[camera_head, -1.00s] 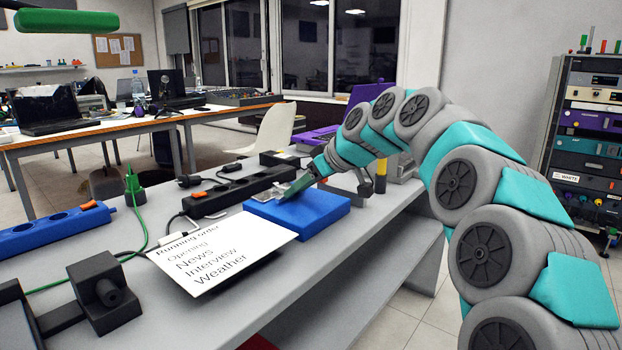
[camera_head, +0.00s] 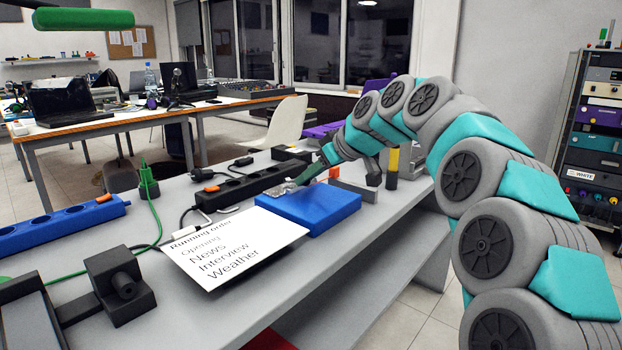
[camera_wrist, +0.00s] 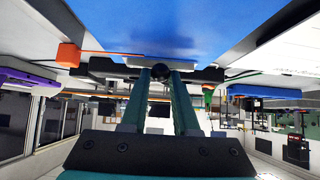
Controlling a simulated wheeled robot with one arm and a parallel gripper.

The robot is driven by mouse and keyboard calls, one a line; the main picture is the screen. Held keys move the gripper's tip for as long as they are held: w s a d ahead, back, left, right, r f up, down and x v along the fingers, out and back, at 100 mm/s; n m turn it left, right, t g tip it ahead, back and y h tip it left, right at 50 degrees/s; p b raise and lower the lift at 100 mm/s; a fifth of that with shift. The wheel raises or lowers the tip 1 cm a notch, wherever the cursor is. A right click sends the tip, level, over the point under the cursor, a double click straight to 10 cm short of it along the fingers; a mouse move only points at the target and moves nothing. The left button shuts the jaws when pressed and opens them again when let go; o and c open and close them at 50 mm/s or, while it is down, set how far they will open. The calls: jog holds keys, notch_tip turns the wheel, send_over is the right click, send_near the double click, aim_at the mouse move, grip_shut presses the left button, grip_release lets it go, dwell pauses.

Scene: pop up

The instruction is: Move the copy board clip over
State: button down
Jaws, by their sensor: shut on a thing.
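A flat blue block (camera_head: 325,211) lies on the grey bench. A small silvery-grey clip-like piece (camera_head: 281,189) sits at its far left edge. In the wrist view, which looks upside down, a pale grey bar (camera_wrist: 150,61) at the edge of the blue block (camera_wrist: 190,30) meets my fingertips. My gripper (camera_head: 296,183) is shut on this piece; its tips also show in the wrist view (camera_wrist: 161,76). I cannot tell whether the piece rests on the block or is just off it. The fingers partly hide it.
A white "Running order" sheet (camera_head: 235,249) lies in front of the block. A black power strip (camera_head: 240,187) runs close behind it. A yellow-and-black upright piece (camera_head: 393,168) stands to the right. A blue power strip (camera_head: 62,224) and green cable (camera_head: 158,220) lie left.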

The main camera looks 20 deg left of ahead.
jog(key=shift+r, duration=0.15)
jog(key=shift+w+a+r+p, duration=0.15)
jog(key=shift+a+r+p, duration=0.1)
jog(key=shift+r+p, duration=0.5)
jog(key=shift+a+r, duration=0.1)
jog(key=shift+w+a+r+p, duration=0.2)
jog(key=shift+a+r+p, duration=0.3)
jog(key=shift+r, duration=0.15)
jog(key=c, duration=1.5)
grip_release()
jog(key=shift+c, duration=0.2)
jog(key=o, duration=0.5)
jog(key=shift+c, duration=0.2)
jog(key=shift+d, duration=0.1)
